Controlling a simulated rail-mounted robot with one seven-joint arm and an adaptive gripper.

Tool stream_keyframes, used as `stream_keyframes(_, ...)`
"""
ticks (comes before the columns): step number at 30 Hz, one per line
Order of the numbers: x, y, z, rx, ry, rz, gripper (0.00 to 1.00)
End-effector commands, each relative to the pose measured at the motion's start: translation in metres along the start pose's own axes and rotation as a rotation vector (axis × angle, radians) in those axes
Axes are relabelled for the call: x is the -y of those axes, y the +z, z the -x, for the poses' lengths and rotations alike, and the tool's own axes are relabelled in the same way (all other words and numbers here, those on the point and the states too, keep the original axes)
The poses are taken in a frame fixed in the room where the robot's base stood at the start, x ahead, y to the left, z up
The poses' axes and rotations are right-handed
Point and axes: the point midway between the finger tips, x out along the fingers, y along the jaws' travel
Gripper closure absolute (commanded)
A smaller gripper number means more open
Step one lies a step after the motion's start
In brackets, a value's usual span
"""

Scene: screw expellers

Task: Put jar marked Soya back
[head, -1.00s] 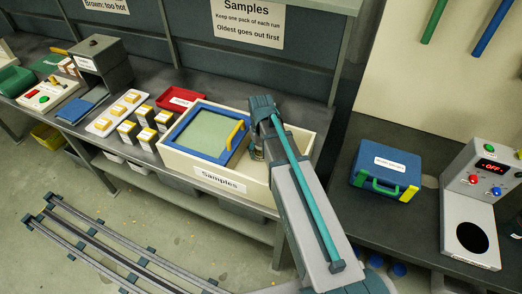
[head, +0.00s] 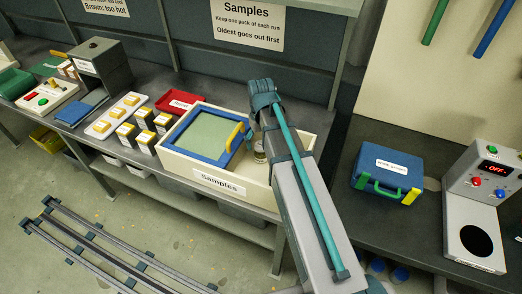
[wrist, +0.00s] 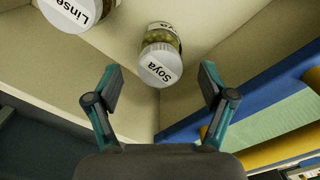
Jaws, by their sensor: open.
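In the wrist view the jar marked Soya (wrist: 160,60) stands inside the Samples box, with a white labelled lid and greenish-brown contents. My gripper (wrist: 160,82) is open and empty; the Soya jar lies between and beyond its fingertips, apart from them. A jar marked "Linse..." (wrist: 80,10) is beside it at the upper left, partly cut off. In the head view the cream Samples box (head: 216,183) is partly covered by a blue-framed lid (head: 180,151) with a yellow handle. One jar (head: 260,153) shows in its open right part; its label is unreadable.
A blue case (head: 387,173) and a grey machine reading OFF (head: 473,220) are on the right bench. The box walls and lid handle are close to my gripper.

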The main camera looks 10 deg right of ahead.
Motion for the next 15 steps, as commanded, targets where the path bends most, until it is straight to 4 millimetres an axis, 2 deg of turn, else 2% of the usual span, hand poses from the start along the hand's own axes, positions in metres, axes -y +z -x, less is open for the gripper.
stream_keyframes(9, 0.0, -0.001, 0.043, -0.001, 0.0, 0.0, 0.18)
stream_keyframes(15, 0.0, 0.0, 0.056, 0.0, 0.0, 0.0, 0.18)
